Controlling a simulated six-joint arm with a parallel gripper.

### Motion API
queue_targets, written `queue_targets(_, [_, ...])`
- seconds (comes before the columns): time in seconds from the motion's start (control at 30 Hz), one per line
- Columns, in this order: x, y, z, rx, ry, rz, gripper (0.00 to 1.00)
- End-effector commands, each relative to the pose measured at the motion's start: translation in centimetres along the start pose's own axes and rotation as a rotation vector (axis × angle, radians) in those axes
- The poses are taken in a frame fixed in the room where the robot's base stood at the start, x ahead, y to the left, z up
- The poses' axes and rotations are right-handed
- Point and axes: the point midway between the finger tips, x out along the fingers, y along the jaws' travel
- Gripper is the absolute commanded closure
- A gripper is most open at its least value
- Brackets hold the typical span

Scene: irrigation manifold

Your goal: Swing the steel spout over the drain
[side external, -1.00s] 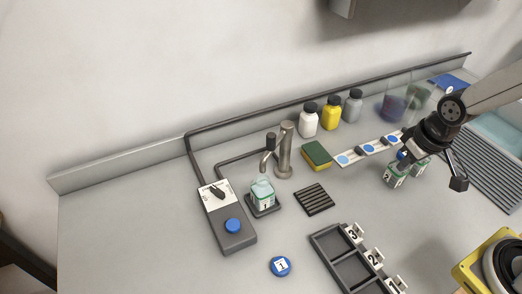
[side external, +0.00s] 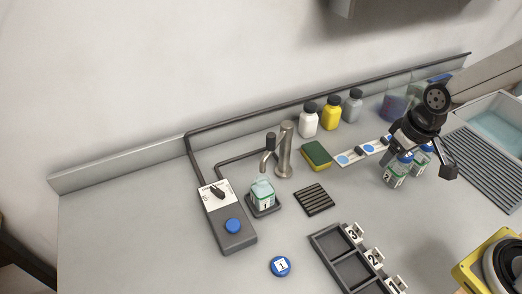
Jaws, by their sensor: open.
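The steel spout (side external: 268,158) sticks out from the upright steel column (side external: 286,150) towards the lower left. Its tip is above the open jar marked 1 (side external: 263,195), which stands on a small dark pad. The drain (side external: 314,199), a dark slatted square grate, lies flat on the counter to the right of the jar, with nothing over it. My gripper (side external: 422,156) is open at the right, well away from the spout. It is above or beside the jars marked 2 (side external: 395,174) and its neighbour, and partly hides them.
A control box (side external: 227,216) with a blue button stands left of the jar. A sponge (side external: 316,154), several bottles (side external: 331,113) and a strip of blue discs (side external: 367,150) are behind. A numbered rack (side external: 352,268) and a blue lid (side external: 281,266) lie in front.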

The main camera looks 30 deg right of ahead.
Motion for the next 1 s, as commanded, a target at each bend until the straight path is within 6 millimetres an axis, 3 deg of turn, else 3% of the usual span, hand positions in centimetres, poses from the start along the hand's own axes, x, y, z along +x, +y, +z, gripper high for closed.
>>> queue_targets(0.27, [-0.7,-3.7,-6.1,-0.121,-0.048,-0.02,0.33])
queue_targets(0.5, [-1.7,-8.1,-11.0,-0.238,-0.095,-0.035,0.33])
queue_targets(0.8, [-3.0,-14.7,-15.5,-0.383,-0.154,-0.048,0.33])
queue_targets(1.0, [-3.9,-18.7,-17.3,-0.465,-0.187,-0.053,0.33])
